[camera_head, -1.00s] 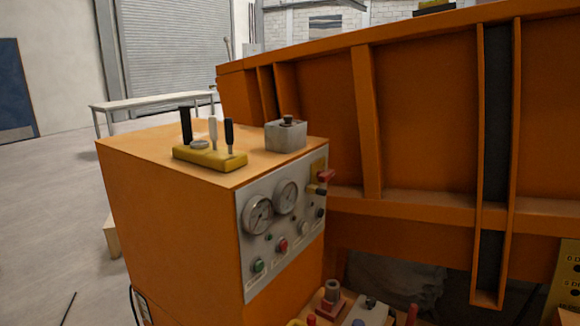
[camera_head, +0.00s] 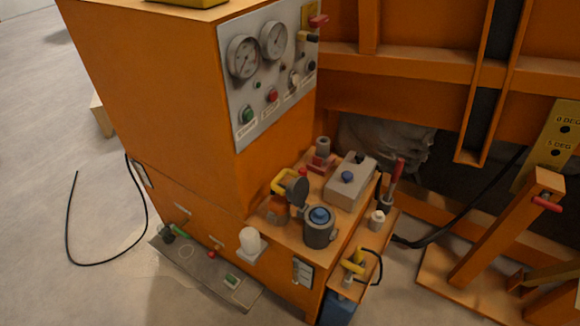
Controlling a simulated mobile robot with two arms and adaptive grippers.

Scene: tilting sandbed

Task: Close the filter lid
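A grey cylindrical canister (camera_head: 319,232) with a blue round piece in its top stands on the low orange deck in front of the tall cabinet; I take it to be the filter. A dark grey round lid (camera_head: 299,191) stands tilted up behind and left of it, apart from its top, so the filter looks open. A hinge cannot be made out. An orange vessel with a yellow handle (camera_head: 283,180) is just left of the lid. Neither of my grippers is in view.
A white-domed part (camera_head: 250,241) sticks out in front. The gauge panel (camera_head: 270,70) rises behind. A black hose (camera_head: 470,210) crosses at right. Floor at left is mostly clear.

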